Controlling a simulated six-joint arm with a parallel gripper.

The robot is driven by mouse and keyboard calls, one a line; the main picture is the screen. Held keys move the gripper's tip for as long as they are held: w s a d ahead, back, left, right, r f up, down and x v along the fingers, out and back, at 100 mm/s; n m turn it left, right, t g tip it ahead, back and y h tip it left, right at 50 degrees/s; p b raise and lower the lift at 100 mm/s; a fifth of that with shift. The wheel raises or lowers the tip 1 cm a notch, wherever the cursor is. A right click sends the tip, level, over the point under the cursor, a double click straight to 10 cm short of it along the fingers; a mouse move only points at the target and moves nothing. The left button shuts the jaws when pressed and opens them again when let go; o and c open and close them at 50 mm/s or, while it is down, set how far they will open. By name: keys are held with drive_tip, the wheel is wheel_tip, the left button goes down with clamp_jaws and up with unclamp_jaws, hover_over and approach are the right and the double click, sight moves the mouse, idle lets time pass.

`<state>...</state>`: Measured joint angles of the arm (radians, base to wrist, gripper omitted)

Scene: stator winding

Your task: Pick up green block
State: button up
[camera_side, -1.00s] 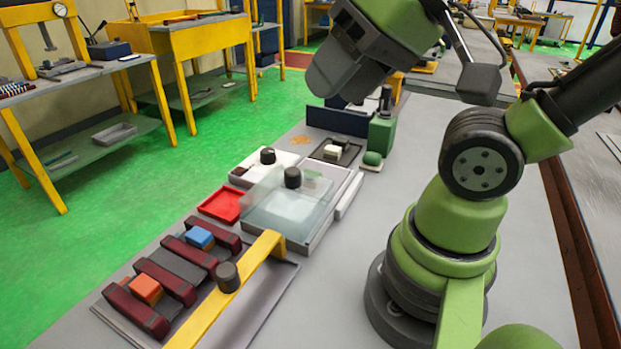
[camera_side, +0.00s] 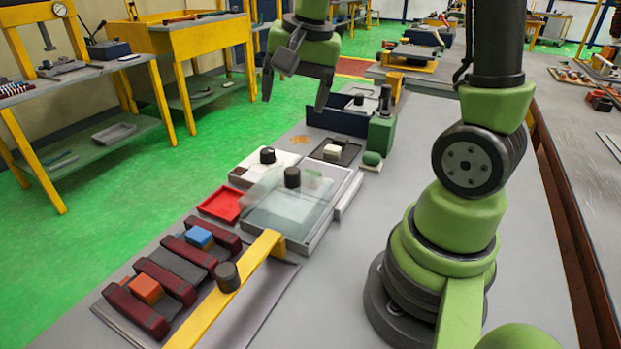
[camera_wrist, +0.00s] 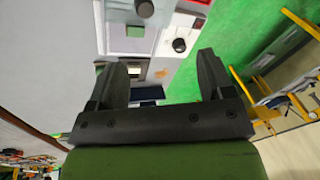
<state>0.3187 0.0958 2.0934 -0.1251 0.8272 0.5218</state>
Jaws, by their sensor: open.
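My gripper (camera_side: 296,86) is high above the back of the bench in the side view, its fingers apart and pointing down. In the wrist view my gripper (camera_wrist: 160,64) has nothing between its fingers. No plain green block stands out in the side view. A green box-shaped body (camera_side: 381,134) stands near the back tray, with a rounded green piece (camera_side: 372,158) in front of it. In the wrist view a small green patch (camera_wrist: 135,32) shows at the light tray; I cannot tell whether it is a block. My gripper touches none of these.
An orange block (camera_side: 146,289) and a blue block (camera_side: 199,237) sit among dark red bars at the front left. A yellow bar (camera_side: 230,290) with a black knob crosses that fixture. A clear cover (camera_side: 275,205) lies over a tray. A red tray (camera_side: 222,205) is beside it.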

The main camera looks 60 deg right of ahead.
drive_tip(key=d+f+m+g, duration=0.1)
drive_tip(key=d+f, duration=0.1)
drive_tip(key=f, duration=0.1)
drive_tip(key=w+d+f+m+g, duration=0.1)
drive_tip(key=d+f+m, duration=0.1)
drive_tip(key=d+f, duration=0.1)
drive_tip(key=d+f+m, duration=0.2)
drive_tip(key=d+f, duration=0.1)
drive_tip(key=f, duration=0.1)
drive_tip(key=shift+w+f+g, duration=0.35)
drive_tip(key=shift+f+g, duration=0.05)
wheel_tip(320, 180, down, 4)
drive_tip(key=shift+d+f, duration=0.1)
drive_tip(key=shift+f, duration=0.15)
wheel_tip(320, 180, down, 6)
drive_tip(key=shift+r, duration=0.1)
drive_tip(key=c, duration=1)
